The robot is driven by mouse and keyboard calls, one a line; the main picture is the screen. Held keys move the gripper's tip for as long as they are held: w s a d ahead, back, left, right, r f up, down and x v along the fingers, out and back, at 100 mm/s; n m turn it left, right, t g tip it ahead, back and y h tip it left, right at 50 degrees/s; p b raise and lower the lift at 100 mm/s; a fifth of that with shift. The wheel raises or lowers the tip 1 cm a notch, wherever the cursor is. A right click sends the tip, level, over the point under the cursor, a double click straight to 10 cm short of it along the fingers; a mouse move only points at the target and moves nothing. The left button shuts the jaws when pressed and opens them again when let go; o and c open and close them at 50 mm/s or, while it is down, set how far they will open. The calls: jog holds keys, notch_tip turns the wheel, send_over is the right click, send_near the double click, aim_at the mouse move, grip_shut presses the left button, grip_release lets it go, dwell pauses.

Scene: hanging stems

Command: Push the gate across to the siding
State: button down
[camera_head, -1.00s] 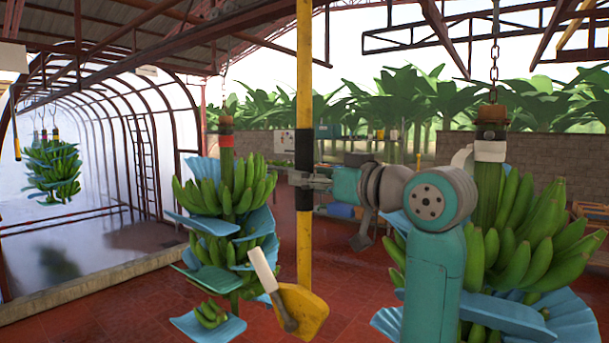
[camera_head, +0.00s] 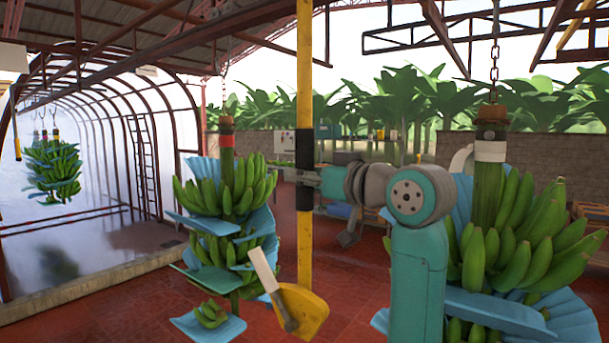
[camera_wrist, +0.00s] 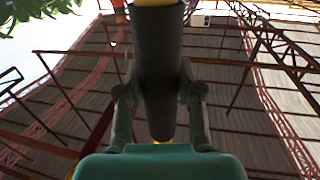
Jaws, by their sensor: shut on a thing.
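The gate appears as an upright yellow pole (camera_head: 304,240) with a black sleeve (camera_head: 304,150) around its middle; its top runs out of the picture. My gripper (camera_head: 304,178) is shut on the black sleeve. In the wrist view the dark sleeve (camera_wrist: 158,60) stands between the two fingers of my gripper (camera_wrist: 158,98), one on each side. Yellow shows at the sleeve's upper end. The siding cannot be made out with certainty.
A banana stem with blue sheets (camera_head: 228,210) hangs left of the pole, and a larger stem (camera_head: 535,230) hangs close behind my arm at the right. A yellow paddle-like piece (camera_head: 303,308) with a white handle shows by the pole's lower part. Another stem (camera_head: 52,170) hangs far left.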

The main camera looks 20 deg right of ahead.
jog(key=w+d, duration=0.8)
jog(key=d, duration=0.3)
jog(key=shift+w+d, duration=0.15)
jog(key=shift+d, duration=0.15)
jog(key=c, duration=0.7)
grip_release()
jog(key=shift+a+r, duration=0.1)
jog(key=shift+w, duration=0.1)
jog(key=v, duration=1.2)
